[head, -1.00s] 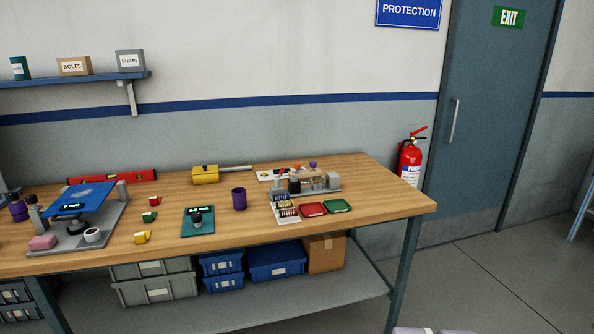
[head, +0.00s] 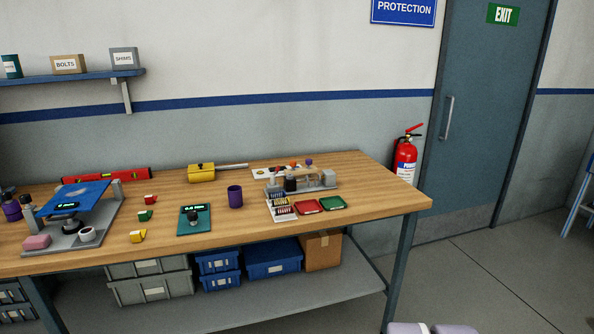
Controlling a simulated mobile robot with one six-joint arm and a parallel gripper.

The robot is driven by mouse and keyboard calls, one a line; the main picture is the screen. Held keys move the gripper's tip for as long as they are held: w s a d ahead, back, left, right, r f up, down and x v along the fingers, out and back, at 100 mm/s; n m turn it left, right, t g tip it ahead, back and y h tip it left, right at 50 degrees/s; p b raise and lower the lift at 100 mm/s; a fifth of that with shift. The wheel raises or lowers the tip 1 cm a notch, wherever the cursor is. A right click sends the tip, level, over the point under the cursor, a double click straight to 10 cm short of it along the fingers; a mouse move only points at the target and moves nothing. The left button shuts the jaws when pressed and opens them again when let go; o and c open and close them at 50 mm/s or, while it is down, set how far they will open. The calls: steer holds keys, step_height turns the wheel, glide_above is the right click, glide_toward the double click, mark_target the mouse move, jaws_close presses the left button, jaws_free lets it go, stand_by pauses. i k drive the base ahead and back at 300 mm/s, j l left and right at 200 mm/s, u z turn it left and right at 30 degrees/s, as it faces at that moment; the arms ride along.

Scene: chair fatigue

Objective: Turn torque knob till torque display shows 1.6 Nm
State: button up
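A teal panel (head: 196,225) lies flat on the wooden workbench, left of the purple cup. A dark round knob (head: 193,216) stands on it, with a small lit green display (head: 191,208) just behind the knob. The digits are too small to read. Another lit display (head: 67,205) shows on the blue plate of the grey rig at the left; its digits are also unreadable. I cannot tell from this view which is the torque display.
The workbench (head: 310,233) also holds a purple cup (head: 235,196), a yellow tool (head: 201,173), a red level (head: 106,174), small coloured blocks, and red (head: 307,206) and green (head: 332,203) trays. Open floor (head: 490,265) lies to the right.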

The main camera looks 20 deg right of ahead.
mark_target(192, 217)
steer(key=i+j, duration=0.4)
steer(key=j, duration=0.15)
steer(key=i+j, duration=0.4)
steer(key=j, duration=0.15)
